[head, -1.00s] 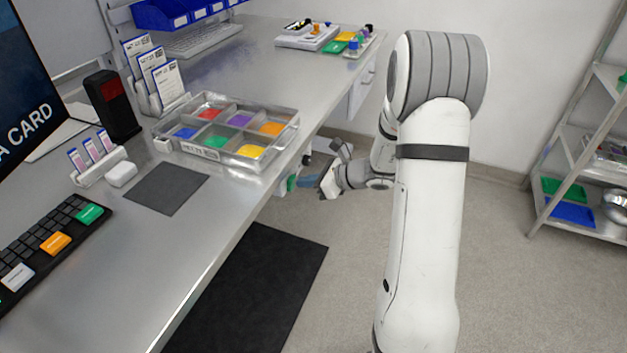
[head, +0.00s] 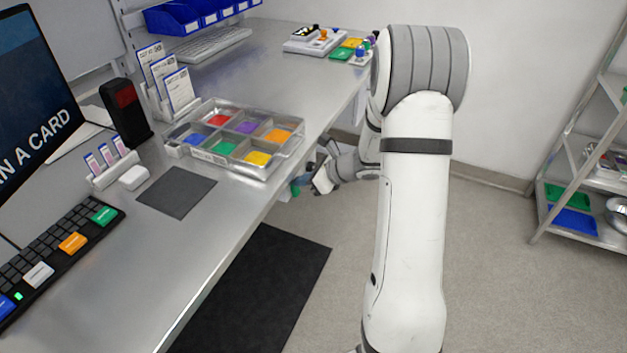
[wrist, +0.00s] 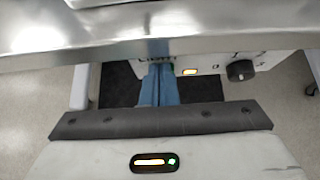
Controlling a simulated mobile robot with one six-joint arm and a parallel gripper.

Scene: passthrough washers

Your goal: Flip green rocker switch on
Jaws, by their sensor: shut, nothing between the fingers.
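In the wrist view, my gripper (wrist: 160,70) shows as two blue fingers shut together, with nothing between them. Their tips are at the front of a white panel (wrist: 212,62) under the metal table edge. A small sliver of green (wrist: 174,68) shows just right of the fingertips; it may be the green rocker switch, mostly hidden behind them. I cannot tell whether the fingers touch it or which way it is tilted. In the head view, my gripper (head: 303,182) is low beside the table's right edge, partly hidden by it.
Right of the fingers are a lit yellow-orange switch (wrist: 190,71) and a black knob (wrist: 240,70) on the panel. The steel table edge (wrist: 150,45) overhangs close above the fingers. A tray (head: 273,165) of coloured compartments stands on the table (head: 225,225). A dark mat (head: 250,295) lies below.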

